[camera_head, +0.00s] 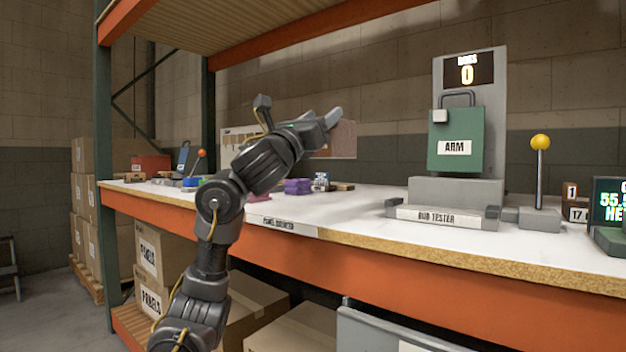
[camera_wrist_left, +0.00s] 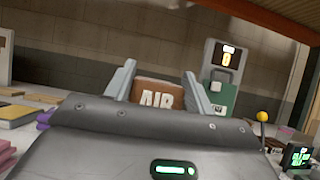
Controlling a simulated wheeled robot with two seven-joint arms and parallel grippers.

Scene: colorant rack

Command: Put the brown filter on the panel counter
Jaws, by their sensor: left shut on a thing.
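My left gripper (camera_head: 333,118) is raised above the counter and points right. In the left wrist view, its two grey fingers (camera_wrist_left: 158,88) are shut on a brown filter (camera_wrist_left: 157,85) with white AIR lettering. The gripper body hides the filter's lower part. In the head view, a brown panel (camera_head: 345,140) shows behind the fingers; I cannot tell whether it is the filter. The panel counter is the white worktop (camera_head: 340,212), with a label (camera_head: 283,226) on its front edge. My right gripper is not in view.
A tester (camera_head: 447,215) holding a green ARM panel (camera_head: 456,130) stands right, beside a yellow-knobbed lever (camera_head: 541,165). Purple blocks (camera_head: 298,186) lie below the arm. A red-knobbed lever (camera_head: 198,160) stands left. The worktop between blocks and tester is clear. An orange beam (camera_head: 310,258) runs along the front.

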